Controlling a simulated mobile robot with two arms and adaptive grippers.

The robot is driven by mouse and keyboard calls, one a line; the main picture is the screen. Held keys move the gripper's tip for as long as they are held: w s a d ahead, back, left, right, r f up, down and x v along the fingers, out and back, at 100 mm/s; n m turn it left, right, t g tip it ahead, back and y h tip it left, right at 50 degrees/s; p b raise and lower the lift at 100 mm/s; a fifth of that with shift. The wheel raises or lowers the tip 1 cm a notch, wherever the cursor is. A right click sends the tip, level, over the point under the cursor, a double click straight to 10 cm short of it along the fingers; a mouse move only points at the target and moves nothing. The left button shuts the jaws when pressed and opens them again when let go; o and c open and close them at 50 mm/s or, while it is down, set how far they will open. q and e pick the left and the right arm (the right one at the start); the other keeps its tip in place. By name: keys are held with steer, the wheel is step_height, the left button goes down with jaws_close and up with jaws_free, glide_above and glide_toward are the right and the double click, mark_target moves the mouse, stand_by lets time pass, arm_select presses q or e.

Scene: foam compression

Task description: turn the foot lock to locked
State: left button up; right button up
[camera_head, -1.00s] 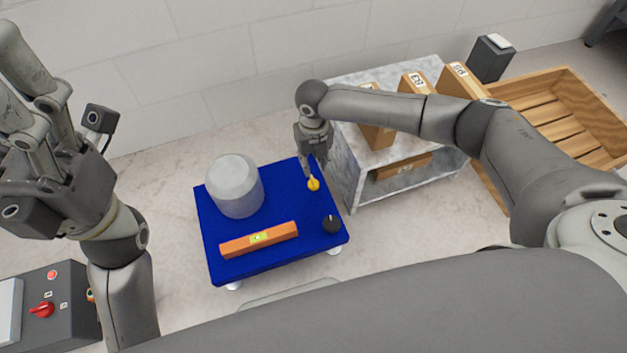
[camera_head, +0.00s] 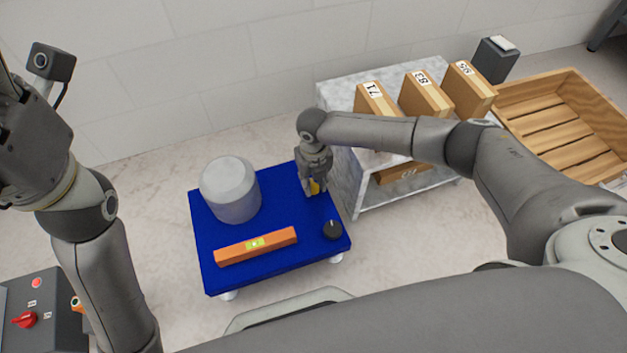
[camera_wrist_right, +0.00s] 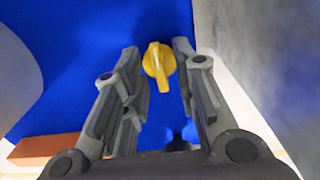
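A yellow knob with a raised grip bar (camera_wrist_right: 158,66), which I take to be the foot lock, sits on the blue platform (camera_head: 285,180) near its far right corner. In the head view the knob (camera_head: 315,187) is partly hidden by my right gripper (camera_head: 312,188). In the wrist view the fingers of this gripper (camera_wrist_right: 157,55) are apart, one on each side of the knob, with gaps visible between them and it. The bar points toward the palm. My left gripper (camera_head: 22,130) is at the left edge, its fingers mostly cut off.
On the platform are a grey canister (camera_head: 230,190), an orange level (camera_head: 256,246) and a black knob (camera_head: 333,230). A grey shelf (camera_head: 357,190) with labelled boxes stands close right of the gripper. A control box with a red knob (camera_head: 25,320) is at lower left.

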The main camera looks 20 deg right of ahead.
jaws_close()
